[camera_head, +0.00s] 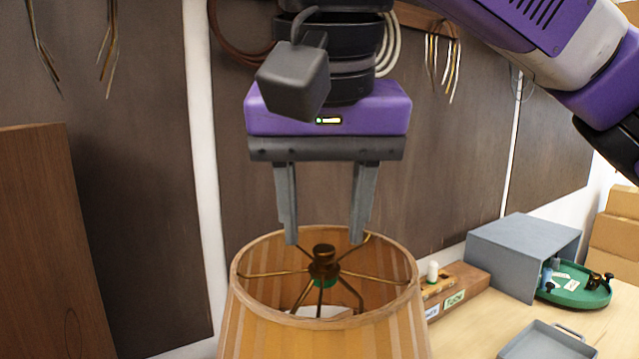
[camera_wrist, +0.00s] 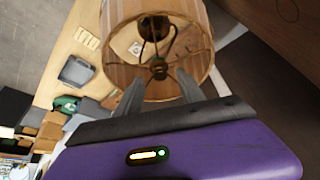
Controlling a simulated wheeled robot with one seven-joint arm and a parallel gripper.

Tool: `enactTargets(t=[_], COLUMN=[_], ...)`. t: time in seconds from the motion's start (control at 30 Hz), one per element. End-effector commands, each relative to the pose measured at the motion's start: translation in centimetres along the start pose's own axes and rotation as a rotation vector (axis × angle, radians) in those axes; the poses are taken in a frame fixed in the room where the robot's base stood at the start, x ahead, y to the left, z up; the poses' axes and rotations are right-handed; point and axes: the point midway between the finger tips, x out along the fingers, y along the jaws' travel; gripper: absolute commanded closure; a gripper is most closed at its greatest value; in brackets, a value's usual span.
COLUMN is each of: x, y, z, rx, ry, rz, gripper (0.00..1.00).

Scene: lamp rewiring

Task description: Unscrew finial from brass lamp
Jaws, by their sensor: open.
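The lamp's shade (camera_head: 325,335) is tan and pleated, with an open top crossed by thin metal spokes. A dark brass finial (camera_head: 323,256) stands upright at the middle of the spokes, with a bit of green below it. My gripper (camera_head: 324,240) is open and empty, fingers pointing down just above the finial, one finger to each side in the picture. In the wrist view the finial (camera_wrist: 158,68) shows at the hub of the spokes inside the shade (camera_wrist: 128,78), with the open fingers (camera_wrist: 160,95) near the rim. The lamp's base is mostly hidden by the shade.
A grey open box (camera_head: 525,250) stands at the right on the wooden bench, with a green round tray (camera_head: 572,296) beside it. A grey metal tray (camera_head: 545,345) lies nearer. A wooden block with labels (camera_head: 460,288) is behind the shade. A brown panel (camera_head: 50,250) stands at the left.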

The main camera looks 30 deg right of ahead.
Motion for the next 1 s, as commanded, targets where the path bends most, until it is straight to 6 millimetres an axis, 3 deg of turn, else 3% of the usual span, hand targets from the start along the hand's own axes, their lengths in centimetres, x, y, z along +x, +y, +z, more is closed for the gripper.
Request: enactTargets(t=[0.3,0.6,0.63,0.87,0.97,1.0], x=[3.1,3.5,3.5,3.4,3.4,3.4], y=[0.0,0.0,0.0,0.0,0.0,0.0], z=[0.0,0.0,0.0,0.0,0.0,0.0], rx=[-0.001,0.000,0.000,0.000,0.000,0.000], ry=[-0.001,-0.001,-0.001,-0.001,-0.001,-0.001], rz=[0.000,-0.001,-0.001,-0.001,-0.001,-0.001], gripper=[0.54,0.54,0.56,1.00,1.00,0.83])
